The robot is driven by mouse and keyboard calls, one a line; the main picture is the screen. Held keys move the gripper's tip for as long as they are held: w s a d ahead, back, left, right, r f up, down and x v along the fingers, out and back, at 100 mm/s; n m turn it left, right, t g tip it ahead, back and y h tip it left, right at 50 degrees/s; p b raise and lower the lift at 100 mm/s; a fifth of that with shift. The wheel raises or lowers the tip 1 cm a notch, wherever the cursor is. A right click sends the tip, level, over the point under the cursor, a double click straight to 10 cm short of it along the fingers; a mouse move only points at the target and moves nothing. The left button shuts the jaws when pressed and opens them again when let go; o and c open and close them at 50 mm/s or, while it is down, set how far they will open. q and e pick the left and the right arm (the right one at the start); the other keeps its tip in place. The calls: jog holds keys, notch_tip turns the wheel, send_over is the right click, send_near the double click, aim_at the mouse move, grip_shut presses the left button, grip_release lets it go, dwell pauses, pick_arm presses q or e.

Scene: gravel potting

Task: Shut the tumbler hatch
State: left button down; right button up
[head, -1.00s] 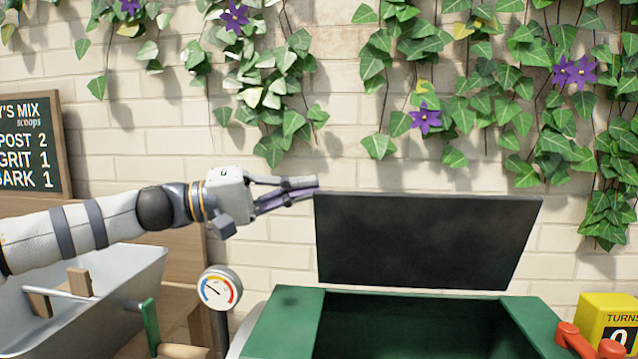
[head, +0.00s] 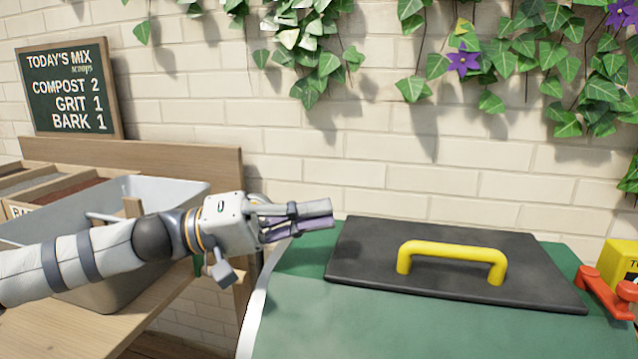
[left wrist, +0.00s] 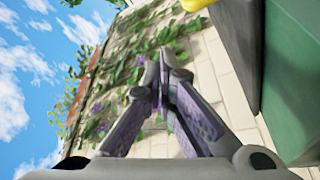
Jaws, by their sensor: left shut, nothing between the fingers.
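The black tumbler hatch (head: 370,259) lies flat over the opening of the green tumbler (head: 330,325) in the head view. A yellow handle (head: 452,250) stands up from the middle of the hatch. My left gripper (head: 331,214) is shut and empty, just beyond the hatch's far left corner. In the left wrist view its fingers (left wrist: 160,68) meet at the tips, and the green tumbler (left wrist: 295,80) and dark hatch edge (left wrist: 238,50) are at the right. My right gripper is in neither view.
A grey tub (head: 180,186) stands on the wooden bench (head: 150,312) at the left, under my left arm. A red crank (head: 603,292) and yellow counter box (head: 622,264) are at the tumbler's right. A brick wall with ivy (head: 463,63) is close behind.

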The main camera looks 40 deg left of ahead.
pick_arm(q)
jog(key=shift+s+d+f+b, duration=0.2)
jog(key=shift+s+f, duration=0.1)
jog(key=shift+f, duration=0.6)
jog(key=shift+s+d+f+b, duration=0.1)
jog(key=shift+s+f+b, duration=0.15)
jog(key=shift+f, duration=0.65)
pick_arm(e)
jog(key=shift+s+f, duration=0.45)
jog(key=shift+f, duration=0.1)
pick_arm(q)
jog(key=shift+s, duration=0.1)
